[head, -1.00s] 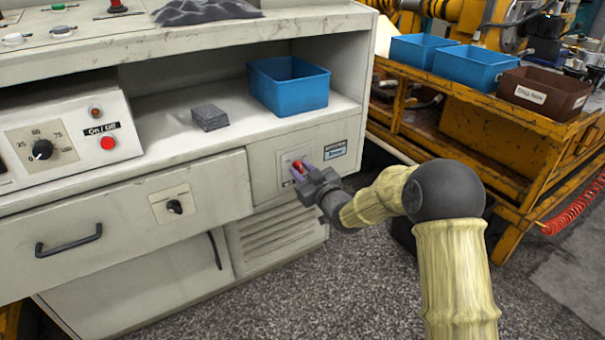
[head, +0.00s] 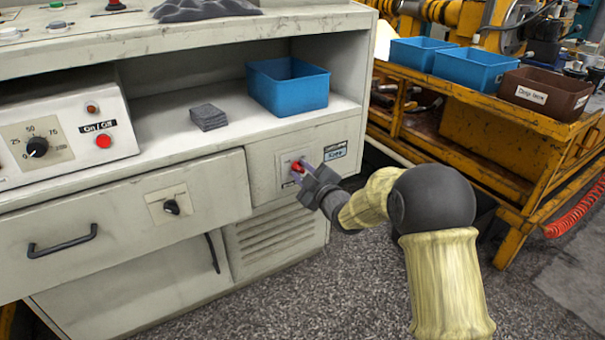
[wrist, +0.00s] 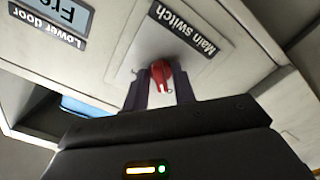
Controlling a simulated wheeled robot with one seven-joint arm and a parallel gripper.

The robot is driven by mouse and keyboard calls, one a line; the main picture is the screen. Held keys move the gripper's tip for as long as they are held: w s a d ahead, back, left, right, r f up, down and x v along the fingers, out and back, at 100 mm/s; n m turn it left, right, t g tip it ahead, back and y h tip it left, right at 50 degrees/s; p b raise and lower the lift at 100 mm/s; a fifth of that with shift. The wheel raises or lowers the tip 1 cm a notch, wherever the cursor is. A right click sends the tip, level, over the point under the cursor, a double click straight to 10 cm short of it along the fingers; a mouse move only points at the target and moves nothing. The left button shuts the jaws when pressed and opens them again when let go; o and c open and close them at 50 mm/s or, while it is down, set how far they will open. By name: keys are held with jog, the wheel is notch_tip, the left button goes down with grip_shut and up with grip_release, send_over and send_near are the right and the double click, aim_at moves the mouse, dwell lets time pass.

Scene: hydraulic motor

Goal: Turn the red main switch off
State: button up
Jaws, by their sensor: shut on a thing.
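The red main switch (head: 298,168) sits on the right front panel of the grey cabinet. In the wrist view the red switch (wrist: 161,75) shows between my two fingers, below the "Main switch" label (wrist: 188,30). The view there is upside down. My gripper (head: 305,172) is at the panel and shut on the switch, with a finger on either side of it. It also shows in the wrist view (wrist: 160,92). The fingers and gripper body hide part of the switch in the head view.
A "Lower door" label (wrist: 52,22) is beside the switch. A blue bin (head: 290,88) and a grey stack (head: 208,117) stand on the shelf above. A black knob (head: 171,207) is on the drawer front to the left. A yellow cart (head: 480,125) stands at the right.

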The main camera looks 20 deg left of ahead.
jog(key=shift+f, duration=0.1)
jog(key=o, duration=0.7)
jog(key=shift+c, duration=0.2)
jog(key=p+v, duration=0.5)
jog(key=v, duration=1.2)
jog(key=shift+d, duration=0.2)
jog(key=shift+s+p, duration=0.1)
jog(key=shift+p, duration=0.2)
